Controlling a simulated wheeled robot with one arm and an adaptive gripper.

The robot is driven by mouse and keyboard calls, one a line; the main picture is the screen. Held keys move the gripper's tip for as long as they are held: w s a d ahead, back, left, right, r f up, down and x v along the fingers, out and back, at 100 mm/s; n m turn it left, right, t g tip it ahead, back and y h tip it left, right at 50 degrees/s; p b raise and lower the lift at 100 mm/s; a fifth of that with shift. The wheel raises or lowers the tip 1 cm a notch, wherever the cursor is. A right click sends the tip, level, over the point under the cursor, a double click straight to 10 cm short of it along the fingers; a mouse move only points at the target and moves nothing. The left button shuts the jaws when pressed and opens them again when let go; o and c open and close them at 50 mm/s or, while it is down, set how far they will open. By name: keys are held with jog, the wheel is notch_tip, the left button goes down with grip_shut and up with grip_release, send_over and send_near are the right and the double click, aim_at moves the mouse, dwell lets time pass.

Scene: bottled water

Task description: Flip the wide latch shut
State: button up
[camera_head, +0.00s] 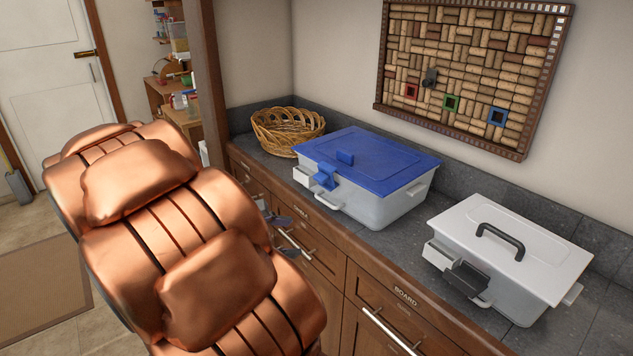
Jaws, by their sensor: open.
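Two lidded boxes stand on the counter. The left box (372,208) is pale grey with a blue lid (372,160); a blue latch (325,178) sticks out from its front side, tilted away from the wall. The right box (522,290) is white with a dark handle on its lid; a wide dark grey latch (467,279) juts outward and down from its front, swung open. My gripper (284,228) shows only as dark finger parts behind my copper arm, in front of the drawers. It is open and well left of both boxes; most of it is hidden.
A wicker basket (287,131) stands at the back left of the counter (408,238). Drawers with bar handles (390,332) line the front. A cork board (470,62) hangs on the wall. Bare counter lies between the boxes.

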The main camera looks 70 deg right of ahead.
aim_at(319, 177)
jog(key=w+d+n+h+b, duration=0.1)
jog(key=w+d+n+h, duration=0.25)
jog(key=d, duration=0.45)
jog(key=w+d+n+h, duration=0.2)
jog(key=d+n+h, duration=0.15)
jog(key=d, duration=0.55)
jog(key=shift+y, duration=0.5)
jog(key=shift+r+p+x, duration=0.2)
jog(key=shift+p+x, duration=0.15)
jog(key=shift+x, duration=1.4)
jog(key=shift+r+p+x, duration=0.15)
jog(key=shift+p+x, duration=0.15)
jog(key=shift+x, duration=1.5)
jog(key=c, duration=1.2)
jog(key=shift+o, duration=0.2)
jog(key=shift+r+p, duration=0.35)
jog(key=shift+p, duration=0.2)
jog(key=shift+s+d+r+y+p, duration=0.15)
jog(key=shift+d+r+y+p, duration=0.1)
jog(key=shift+y+p, duration=0.6)
jog(key=shift+s+d+f+t+y+p, duration=0.1)
jog(key=shift+d+f+t+y+p, duration=0.3)
jog(key=shift+p, duration=0.8)
jog(key=shift+a+r, duration=0.1)
jog(key=shift+a, duration=0.05)
